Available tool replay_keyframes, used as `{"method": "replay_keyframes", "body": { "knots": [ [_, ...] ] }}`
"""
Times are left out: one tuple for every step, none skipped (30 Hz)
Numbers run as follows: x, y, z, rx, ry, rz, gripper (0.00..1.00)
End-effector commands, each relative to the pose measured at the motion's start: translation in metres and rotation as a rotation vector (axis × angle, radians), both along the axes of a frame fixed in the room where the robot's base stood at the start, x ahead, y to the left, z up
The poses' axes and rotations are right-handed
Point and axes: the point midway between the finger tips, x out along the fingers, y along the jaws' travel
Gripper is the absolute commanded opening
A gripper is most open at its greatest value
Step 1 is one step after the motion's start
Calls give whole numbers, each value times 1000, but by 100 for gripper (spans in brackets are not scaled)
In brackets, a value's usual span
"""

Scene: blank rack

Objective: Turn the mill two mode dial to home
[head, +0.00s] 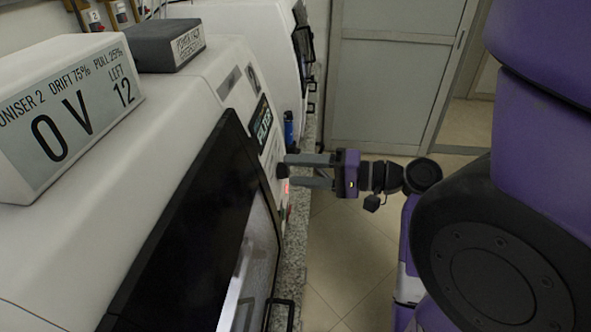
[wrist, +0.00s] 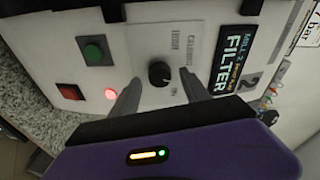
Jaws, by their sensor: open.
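The mode dial is a round black knob (wrist: 159,73) on a pale plate of the mill's white front panel. Small lettering is printed around the plate; I cannot read it surely, nor tell where the dial points. A black label beside it reads "MILL 2" and "FILTER" (wrist: 233,58). My gripper (wrist: 161,85) is open, with one finger on each side of the dial in the wrist view; I cannot tell whether either touches it. In the head view my gripper (head: 291,170) reaches left to the panel, its fingertips by the dark knob (head: 282,171).
A green button (wrist: 93,52), a red switch (wrist: 70,92) and a lit red light (wrist: 110,93) sit left of the dial. The mill has a large dark door (head: 190,225) with a handle. A blue item (head: 288,128) stands behind. Open floor (head: 345,240) lies right.

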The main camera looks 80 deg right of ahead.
Motion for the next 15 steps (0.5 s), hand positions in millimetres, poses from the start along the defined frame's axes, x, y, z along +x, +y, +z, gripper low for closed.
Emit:
{"method": "replay_keyframes", "body": {
  "knots": [
    [4, 0, 0, 0, 0, 2, 55],
    [6, 0, -1, 0, 0, 1, 55],
    [8, 0, -1, 0, 0, 0, 55],
    [9, 0, -1, 0, 0, 0, 55],
    [10, 0, -1, 0, 0, 1, 55],
    [10, 0, -1, 0, 0, 0, 55],
    [10, 0, -2, -1, 0, 0, 55],
    [10, 0, -2, -1, 0, 0, 55],
    [10, 0, -2, -1, 0, 0, 55],
    [10, 0, -2, -1, 0, 0, 55],
    [10, 0, -2, -1, 1, 0, 55],
    [10, -1, -2, -1, 1, 0, 55],
    [10, -1, -2, -1, 0, 0, 49],
    [10, -1, -2, 0, 1, 0, 43],
    [10, -1, -1, 0, 1, -1, 35]
  ]
}}
